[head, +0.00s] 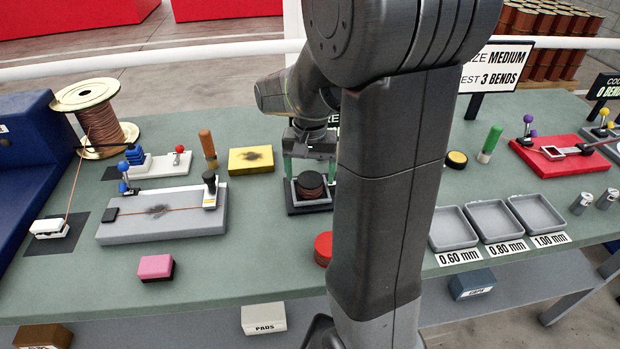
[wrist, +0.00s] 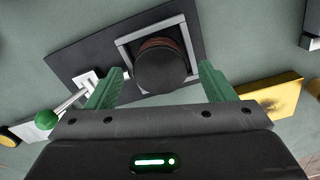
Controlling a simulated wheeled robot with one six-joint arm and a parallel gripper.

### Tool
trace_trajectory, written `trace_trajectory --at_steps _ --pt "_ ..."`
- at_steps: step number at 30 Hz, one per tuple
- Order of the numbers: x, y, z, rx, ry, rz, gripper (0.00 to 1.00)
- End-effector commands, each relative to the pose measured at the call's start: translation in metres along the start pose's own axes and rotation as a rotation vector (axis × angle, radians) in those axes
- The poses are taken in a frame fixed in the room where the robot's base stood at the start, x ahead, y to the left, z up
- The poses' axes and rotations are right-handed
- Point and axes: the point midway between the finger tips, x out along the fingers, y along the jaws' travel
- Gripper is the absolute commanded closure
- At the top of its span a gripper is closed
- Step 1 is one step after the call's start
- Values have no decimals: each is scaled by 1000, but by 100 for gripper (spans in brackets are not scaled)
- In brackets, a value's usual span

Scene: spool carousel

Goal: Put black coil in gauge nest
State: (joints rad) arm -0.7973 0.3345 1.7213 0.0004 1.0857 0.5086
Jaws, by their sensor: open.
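The black coil (head: 311,181) has a round black top and copper-brown winding below it. It sits inside a square grey-framed nest on a dark base plate (head: 312,210), near the middle of the table. In the wrist view the coil (wrist: 161,66) lies within the grey frame (wrist: 122,43), seen from above. My gripper (head: 310,168) is open, with a green finger on each side of the coil. In the wrist view the fingers (wrist: 160,84) stand apart from it, with gaps showing. My forearm hides part of the table to the right of the nest.
A yellow pad (head: 250,160) lies left of the nest, and a red round thing (head: 323,248) is in front, partly hidden by my arm. A grey plate with a wire (head: 150,225) is further left. Three grey trays (head: 455,230) stand to the right. A green-knobbed lever (wrist: 44,119) is beside the nest.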

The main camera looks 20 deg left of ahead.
Motion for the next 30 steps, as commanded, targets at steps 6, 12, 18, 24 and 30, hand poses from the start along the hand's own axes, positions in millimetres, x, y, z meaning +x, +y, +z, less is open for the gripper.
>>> trace_trajectory --at_steps 6,12,18,24,30 --pt "-51 0 -1 0 4 -2 24" --pt "-83 0 0 0 2 -1 24" --pt "-95 0 0 0 1 0 24" --pt "-96 0 0 0 0 0 24" --pt "-95 0 0 0 0 0 24"
